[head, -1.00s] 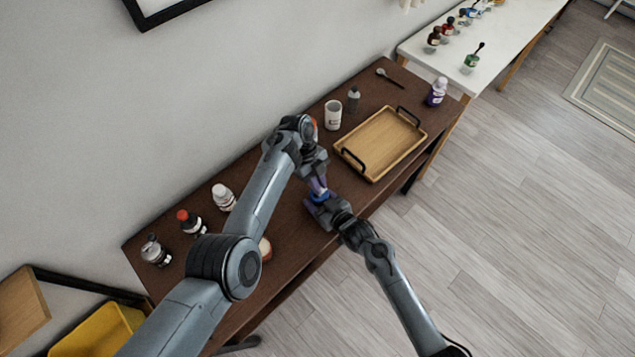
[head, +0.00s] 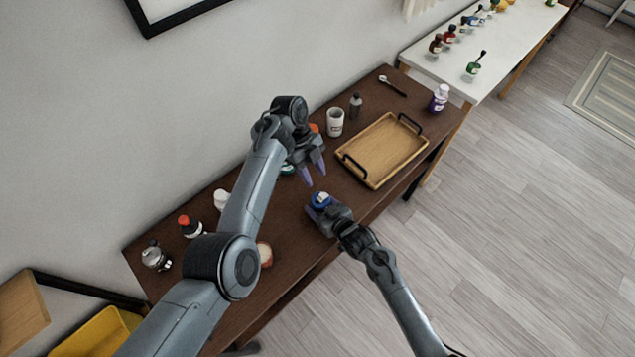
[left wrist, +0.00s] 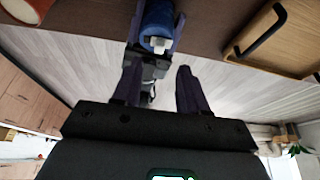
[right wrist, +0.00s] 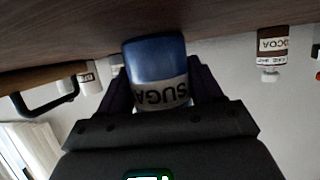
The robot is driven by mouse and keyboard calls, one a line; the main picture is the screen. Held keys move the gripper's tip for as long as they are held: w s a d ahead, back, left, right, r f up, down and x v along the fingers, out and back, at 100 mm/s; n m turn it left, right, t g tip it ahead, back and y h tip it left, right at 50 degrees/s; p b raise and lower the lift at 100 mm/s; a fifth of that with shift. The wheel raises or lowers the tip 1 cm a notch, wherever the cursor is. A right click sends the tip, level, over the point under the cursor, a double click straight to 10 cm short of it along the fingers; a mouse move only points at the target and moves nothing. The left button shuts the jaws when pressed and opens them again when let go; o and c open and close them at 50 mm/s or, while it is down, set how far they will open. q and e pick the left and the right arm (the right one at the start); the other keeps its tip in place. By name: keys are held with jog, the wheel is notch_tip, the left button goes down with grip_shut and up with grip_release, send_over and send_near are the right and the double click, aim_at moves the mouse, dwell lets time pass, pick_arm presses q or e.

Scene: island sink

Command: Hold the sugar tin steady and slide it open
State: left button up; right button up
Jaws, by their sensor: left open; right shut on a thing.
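The sugar tin (right wrist: 157,75) is blue with a white label reading "SUGA" in the right wrist view. In the head view its blue top (head: 321,199) shows near the table's front edge. My right gripper (head: 323,208) is shut on it, one finger on each side. The left wrist view shows the tin (left wrist: 157,22) between the right fingers, with a small white part on it. My left gripper (head: 314,176) is open and empty, above and behind the tin, apart from it. Whether the tin is slid open cannot be told.
A wooden tray (head: 403,163) with black handles lies to the right on the brown table (head: 296,219). A white canister (head: 335,123) and a grey bottle (head: 355,104) stand behind. Several bottles and jars stand at the left, partly behind my left arm.

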pick_arm(q)
jog(key=shift+v, duration=2.6)
pick_arm(e)
jog(key=o, duration=1.2)
jog(key=shift+s, duration=0.1)
